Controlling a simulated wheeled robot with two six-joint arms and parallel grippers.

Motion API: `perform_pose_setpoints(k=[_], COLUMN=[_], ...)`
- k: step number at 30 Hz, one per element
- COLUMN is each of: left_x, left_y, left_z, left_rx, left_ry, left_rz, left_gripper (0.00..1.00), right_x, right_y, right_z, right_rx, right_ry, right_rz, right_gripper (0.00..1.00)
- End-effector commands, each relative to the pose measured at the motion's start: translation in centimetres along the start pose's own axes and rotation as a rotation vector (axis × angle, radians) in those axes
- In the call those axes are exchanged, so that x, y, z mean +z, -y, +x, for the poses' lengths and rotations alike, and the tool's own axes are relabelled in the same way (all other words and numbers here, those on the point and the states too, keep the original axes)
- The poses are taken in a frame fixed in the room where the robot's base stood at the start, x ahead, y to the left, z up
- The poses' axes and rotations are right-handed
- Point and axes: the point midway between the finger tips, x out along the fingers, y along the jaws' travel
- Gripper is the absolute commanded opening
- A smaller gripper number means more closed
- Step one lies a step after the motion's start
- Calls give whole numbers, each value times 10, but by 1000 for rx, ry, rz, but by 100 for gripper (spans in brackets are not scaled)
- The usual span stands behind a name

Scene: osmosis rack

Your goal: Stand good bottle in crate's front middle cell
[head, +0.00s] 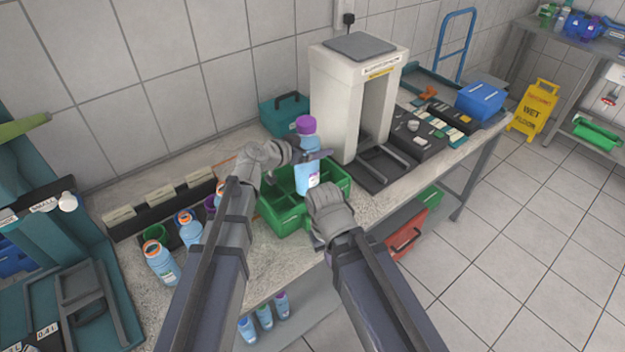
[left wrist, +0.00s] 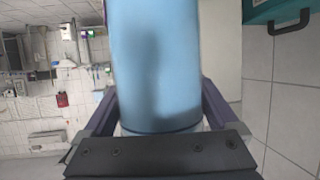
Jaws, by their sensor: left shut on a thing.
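A blue bottle with a purple cap (head: 306,125) stands upright in my left gripper (head: 308,157). In the left wrist view the blue bottle body (left wrist: 155,65) fills the middle between the fingers. The green crate (head: 283,222) with dividers is on the bench, below and around the bottle in the head view. I cannot tell whether the bottle's base is inside a cell or above it. My right gripper (head: 319,240) is low at the crate's front right; its fingers are mostly hidden by its wrist. My left forearm hides part of the crate's left side.
Bottles with orange caps (head: 160,262) stand at the bench's left, beside a black rack (head: 165,205). A white machine (head: 338,100) stands close behind the crate on the right. A teal box (head: 284,115) is behind the crate. More bottles (head: 264,316) stand on the lower shelf.

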Motion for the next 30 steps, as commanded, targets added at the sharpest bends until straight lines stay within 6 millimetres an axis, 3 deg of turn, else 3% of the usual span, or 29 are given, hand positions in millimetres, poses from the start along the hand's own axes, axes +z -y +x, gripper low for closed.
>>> perform_pose_setpoints(k=[1, 7, 17, 27, 30], left_x=[13, 38, 44, 76, 78], left_y=[0, 0, 0, 0, 0], left_z=[6, 16, 19, 32, 33], left_rx=[-1, -1, -1, -1, -1], left_ry=[-1, -1, -2, -1, -2], left_rz=[-1, -1, -1, -1, -1], left_gripper=[0, 0, 0, 0, 0], right_x=[-1, -2, -3, -5, -5], right_y=[1, 4, 5, 8, 8], right_z=[14, 42, 48, 83, 85], right_rx=[0, 0, 0, 0, 0], right_ry=[0, 0, 0, 0, 0], right_rz=[0, 0, 0, 0, 0], right_gripper=[0, 0, 0, 0, 0])
